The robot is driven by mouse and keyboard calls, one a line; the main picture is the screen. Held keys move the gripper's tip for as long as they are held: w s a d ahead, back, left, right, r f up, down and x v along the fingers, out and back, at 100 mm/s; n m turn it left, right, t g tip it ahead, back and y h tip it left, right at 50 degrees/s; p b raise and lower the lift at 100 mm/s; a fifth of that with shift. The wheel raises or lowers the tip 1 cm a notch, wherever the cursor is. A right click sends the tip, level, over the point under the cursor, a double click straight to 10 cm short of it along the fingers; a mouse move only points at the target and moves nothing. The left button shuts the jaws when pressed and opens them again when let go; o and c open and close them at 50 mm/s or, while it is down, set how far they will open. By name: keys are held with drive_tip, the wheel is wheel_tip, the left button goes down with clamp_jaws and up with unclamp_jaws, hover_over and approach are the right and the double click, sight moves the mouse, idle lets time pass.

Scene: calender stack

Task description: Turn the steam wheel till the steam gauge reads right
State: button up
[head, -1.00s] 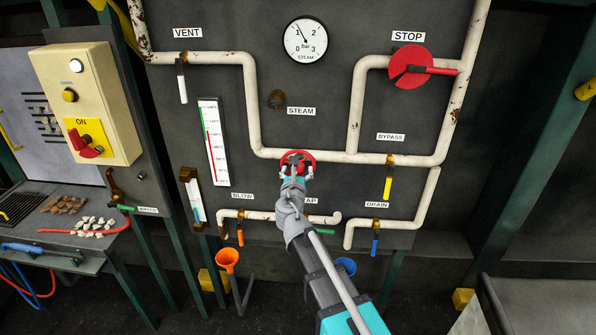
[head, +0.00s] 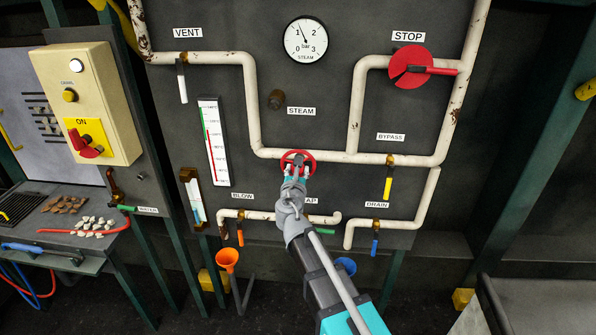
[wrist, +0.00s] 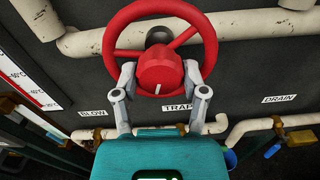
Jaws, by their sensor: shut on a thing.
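The red steam wheel (head: 312,160) sits on the white pipe at the middle of the dark panel. The round white steam gauge (head: 306,40) is above it, marked 0 to 3 bar. Its needle leans left of upright, between 1 and 2 and nearer 1. My gripper (head: 295,176) reaches the wheel from below. In the wrist view, its two grey fingers (wrist: 158,92) are shut on the round hub of the wheel (wrist: 158,70), one on each side. A short white mark shows low on the hub. The ring and spokes rise above the fingers.
The red stop disc (head: 408,68) with its handle is at upper right. The yellow bypass handle (head: 387,188) hangs to the right of the wheel. White pipes run around it. A tall thermometer (head: 213,143) is left. An orange funnel (head: 227,260) is below.

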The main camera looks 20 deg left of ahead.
idle(0.3)
drive_tip(key=o, duration=1.2)
drive_tip(key=shift+c, duration=0.2)
drive_tip(key=shift+s, duration=0.15)
drive_tip(key=v, duration=1.1)
drive_tip(key=shift+s+d, duration=0.2)
drive_tip(key=shift+s, duration=0.15)
